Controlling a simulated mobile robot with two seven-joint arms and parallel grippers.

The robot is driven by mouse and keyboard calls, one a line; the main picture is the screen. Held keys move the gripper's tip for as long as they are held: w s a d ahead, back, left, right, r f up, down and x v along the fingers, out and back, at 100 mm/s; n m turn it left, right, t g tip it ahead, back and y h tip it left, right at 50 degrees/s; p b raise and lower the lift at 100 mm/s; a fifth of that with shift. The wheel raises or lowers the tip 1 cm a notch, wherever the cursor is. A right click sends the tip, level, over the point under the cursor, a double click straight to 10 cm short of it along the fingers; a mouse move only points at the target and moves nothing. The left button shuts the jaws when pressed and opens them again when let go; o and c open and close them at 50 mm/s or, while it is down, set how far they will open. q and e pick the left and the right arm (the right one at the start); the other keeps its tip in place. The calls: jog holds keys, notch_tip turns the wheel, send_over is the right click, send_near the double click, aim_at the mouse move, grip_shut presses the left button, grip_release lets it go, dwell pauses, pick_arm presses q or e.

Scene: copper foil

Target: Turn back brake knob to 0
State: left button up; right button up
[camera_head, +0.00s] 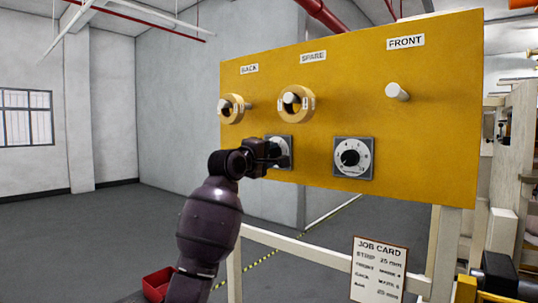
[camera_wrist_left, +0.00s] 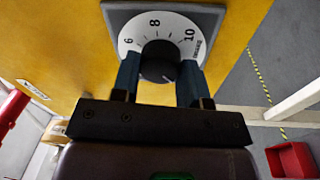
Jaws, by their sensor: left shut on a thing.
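The back brake knob (camera_wrist_left: 158,62) is a dark round knob on a white dial plate (camera_wrist_left: 120,35) with the numbers 6, 8 and 10 showing. In the head view its dial plate (camera_head: 286,142) is on the yellow panel, mostly behind my gripper. My left gripper (camera_head: 273,153) is at this dial, and in the left wrist view its blue fingers (camera_wrist_left: 159,82) stand on both sides of the knob, shut on it. A small light pointer mark shows at the knob's lower edge; the 0 is not visible. My right gripper is not in view.
The yellow panel (camera_head: 440,120) carries a BACK roll (camera_head: 226,117), a SPARE roll (camera_head: 309,115) and a bare FRONT peg (camera_head: 397,91). A second dial (camera_head: 366,174) sits to the right. A job card (camera_head: 378,275) stands below. A red bin (camera_head: 157,283) is on the floor.

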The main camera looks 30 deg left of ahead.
pick_arm(q)
jog(key=o, duration=0.9)
jog(key=s+b, duration=0.1)
jog(key=s, duration=0.6)
jog(key=s+f+b, duration=0.1)
jog(key=s, duration=0.2)
jog(key=shift+s+a+b, duration=0.15)
jog(key=shift+s+b, duration=0.15)
jog(key=shift+s, duration=0.1)
